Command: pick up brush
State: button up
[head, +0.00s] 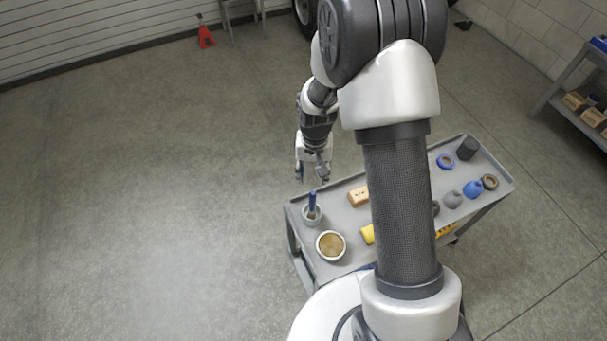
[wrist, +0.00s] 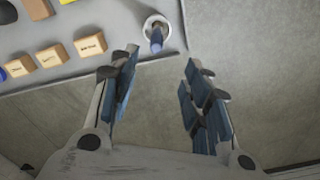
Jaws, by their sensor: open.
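The brush (head: 312,203) shows as an upright blue handle standing in a small grey cup (head: 308,218) at the left end of the grey cart. Its lower end is hidden inside the cup. In the wrist view the blue handle (wrist: 156,40) rises from the round cup (wrist: 151,24) near the top edge, beyond my fingertips and between their lines. My gripper (head: 313,178) points down above the cup, fingers apart and empty. In the wrist view my gripper (wrist: 161,63) has its blue-padded fingers spread wide, with no contact on the handle.
The cart (head: 341,186) also carries a round tin (head: 331,246), a wooden block (head: 358,196), a yellow item (head: 367,234), tape rings and a dark cylinder (head: 467,148). Labelled blocks (wrist: 90,45) lie left of the cup in the wrist view. Floor left of the cart is clear.

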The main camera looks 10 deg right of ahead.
aim_at(312, 205)
jog(key=f+b, duration=0.1)
jog(key=f, duration=0.4)
jog(key=f+b, duration=0.1)
jog(key=f, duration=0.4)
jog(key=f+b, duration=0.1)
jog(key=f, duration=0.4)
jog(key=shift+w+a+f, duration=0.1)
jog(key=shift+w+f, duration=0.15)
jog(key=shift+w, duration=0.1)
jog(key=shift+w+d+f+b, duration=0.15)
jog(key=shift+f+b, duration=0.2)
jog(key=shift+f, duration=0.55)
jog(key=shift+s+d+f+b, duration=0.15)
jog(key=shift+f+b, duration=0.2)
jog(key=shift+f, duration=0.55)
jog(key=shift+w+d+f+b, duration=0.15)
jog(key=shift+f+b, duration=0.2)
jog(key=shift+f, duration=0.55)
jog(key=shift+c, duration=0.3)
grip_shut()
